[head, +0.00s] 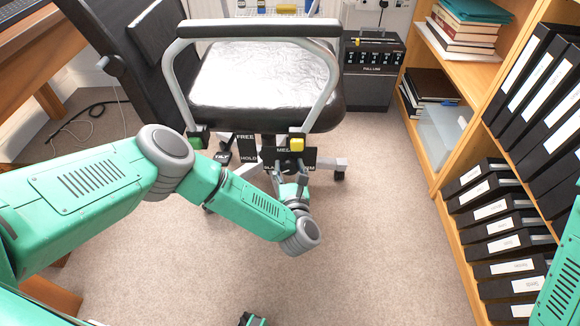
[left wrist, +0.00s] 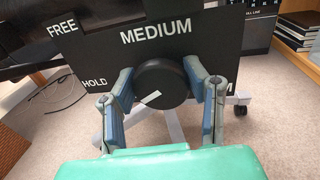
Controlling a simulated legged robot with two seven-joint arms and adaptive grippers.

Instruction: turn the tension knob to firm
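The tension knob (left wrist: 163,80) is a round black dial on a black panel (left wrist: 215,42) under the chair seat. Its white mark points to the lower left. The panel reads MEDIUM above the knob; the label at the right shows only a final M, and the lower-left label is hidden by a finger. My left gripper (left wrist: 160,100) has its fingers apart, one on each side of the knob; I cannot tell whether they touch it. In the head view my left gripper (head: 289,180) reaches up under the seat's front edge.
The office chair (head: 258,85) has grey armrests, with green (head: 199,137) and yellow (head: 297,143) blocks below. A FREE/HOLD plate (left wrist: 70,55) adjoins the panel. A dark cabinet (head: 372,75) stands behind; a wooden shelf (head: 445,215) with binders is at right.

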